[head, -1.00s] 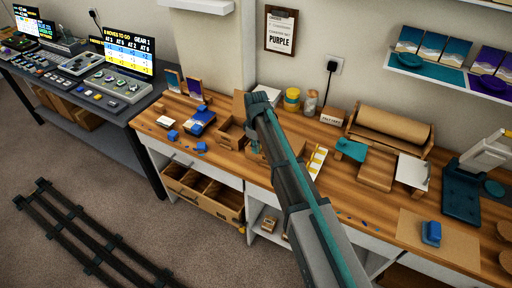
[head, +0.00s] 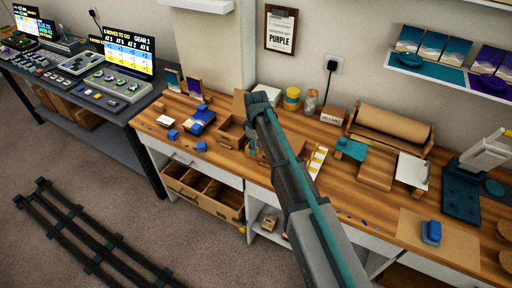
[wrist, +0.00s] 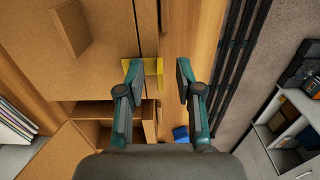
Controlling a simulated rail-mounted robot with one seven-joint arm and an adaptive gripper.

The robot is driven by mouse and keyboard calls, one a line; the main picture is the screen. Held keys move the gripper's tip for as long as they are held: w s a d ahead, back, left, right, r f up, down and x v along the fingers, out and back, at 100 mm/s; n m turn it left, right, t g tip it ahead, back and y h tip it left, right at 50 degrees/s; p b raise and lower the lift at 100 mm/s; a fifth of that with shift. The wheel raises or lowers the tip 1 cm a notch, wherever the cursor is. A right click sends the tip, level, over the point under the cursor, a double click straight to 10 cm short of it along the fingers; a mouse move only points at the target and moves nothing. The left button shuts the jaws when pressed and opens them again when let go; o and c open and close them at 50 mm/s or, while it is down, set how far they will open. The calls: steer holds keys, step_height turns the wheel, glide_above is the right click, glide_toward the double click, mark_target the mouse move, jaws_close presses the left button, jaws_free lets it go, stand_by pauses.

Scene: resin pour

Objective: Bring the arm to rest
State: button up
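My arm reaches from the bottom of the head view up over the wooden workbench (head: 375,208). Its far end is above the bench near the small open wooden boxes. In the wrist view my gripper (wrist: 159,72) is open, with a clear gap between its two teal fingers. A yellow piece (wrist: 157,68) on a cardboard-coloured box (wrist: 98,82) shows beside and partly behind the left finger. I cannot tell whether they touch. Nothing is clearly held. In the head view my arm hides most of the gripper.
An open wooden box (head: 230,133) and a yellow-and-white strip (head: 317,160) are close to the arm. A paper roll (head: 394,127) lies to the right. Blue pieces (head: 173,134) lie to the left.

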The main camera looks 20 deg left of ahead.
steer(key=shift+r+p, duration=2.2)
steer(key=shift+r, duration=1.85)
